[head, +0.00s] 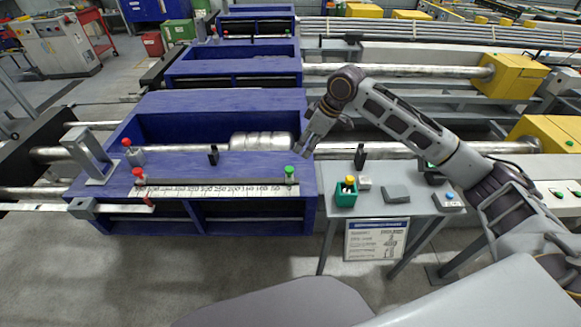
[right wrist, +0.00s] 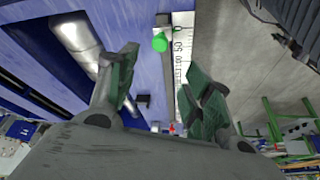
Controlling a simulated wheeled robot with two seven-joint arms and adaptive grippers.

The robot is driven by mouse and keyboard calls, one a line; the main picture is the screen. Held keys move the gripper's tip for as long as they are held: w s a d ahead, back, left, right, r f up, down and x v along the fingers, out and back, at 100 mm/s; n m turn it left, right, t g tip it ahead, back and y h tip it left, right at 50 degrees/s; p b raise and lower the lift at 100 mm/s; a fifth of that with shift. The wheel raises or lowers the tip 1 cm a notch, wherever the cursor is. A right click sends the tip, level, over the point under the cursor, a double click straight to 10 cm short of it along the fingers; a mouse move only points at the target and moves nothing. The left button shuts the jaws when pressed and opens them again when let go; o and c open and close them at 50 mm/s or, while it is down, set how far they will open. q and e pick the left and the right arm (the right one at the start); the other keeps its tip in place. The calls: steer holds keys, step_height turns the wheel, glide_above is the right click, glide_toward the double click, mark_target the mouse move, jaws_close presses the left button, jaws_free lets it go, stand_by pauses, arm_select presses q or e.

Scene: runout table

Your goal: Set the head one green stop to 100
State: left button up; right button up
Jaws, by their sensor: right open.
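The green stop (head: 289,173) has a round green knob and sits on the dark rail at the right end of the white scale (head: 225,191) on the nearest blue frame. In the right wrist view the green knob (right wrist: 160,43) is beside the scale (right wrist: 182,62), near the 50 mark. My right gripper (head: 306,143) is above the frame's right end, just behind and above the green stop. Its fingers are spread in the right wrist view (right wrist: 165,88), with nothing between them, and the knob lies beyond their tips. My left gripper is out of view.
A red-knobbed stop (head: 138,175) is at the rail's left end. A black upright piece (head: 213,154) stands on the blue frame. A silver cylinder (head: 262,141) lies behind the rail. A small grey table (head: 408,206) at right holds a green box (head: 345,196) and other small items.

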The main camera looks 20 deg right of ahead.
glide_toward(290, 169)
step_height(290, 169, down, 2)
steer(key=x, duration=0.5)
steer(key=shift+w+a+f, duration=0.1)
steer(key=shift+w+a, duration=0.3)
steer(key=shift+w+a+f, duration=0.15)
steer(key=shift+a+f, duration=0.05)
steer(key=shift+f, duration=0.5)
steer(key=shift+c, duration=0.2)
steer(key=c, duration=0.7)
jaws_close()
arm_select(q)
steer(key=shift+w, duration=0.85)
